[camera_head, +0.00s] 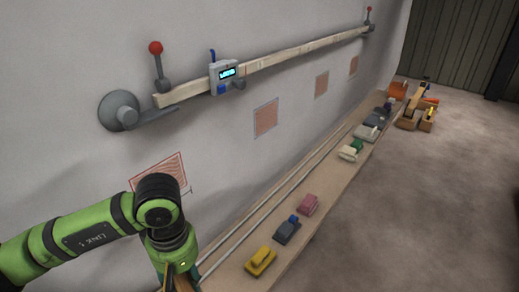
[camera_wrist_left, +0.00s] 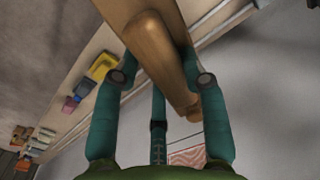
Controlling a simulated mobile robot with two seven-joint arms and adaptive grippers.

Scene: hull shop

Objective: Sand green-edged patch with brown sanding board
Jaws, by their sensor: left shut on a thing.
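My left gripper (camera_wrist_left: 162,78) is shut on the brown sanding board (camera_wrist_left: 152,45), with teal fingers on both sides of its rounded wooden grip. In the head view the left gripper (camera_head: 175,278) is at the bottom edge, below the nearest wall patch, and mostly cut off. A reddish patch (camera_head: 150,172) with wavy lines is on the wall just behind my left arm, which covers part of it. It also shows in the wrist view (camera_wrist_left: 188,157), beyond the fingers. I cannot make out a green edge on any patch. My right gripper is out of view.
Farther patches (camera_head: 266,118) line the wall. A wooden batten (camera_head: 290,54) with a display box (camera_head: 227,75) and red-knobbed clamps runs above. The long ledge (camera_head: 235,272) below holds a yellow block (camera_head: 260,261), a blue-grey one (camera_head: 287,230), a pink one (camera_head: 308,204) and others. The floor at right is mostly clear.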

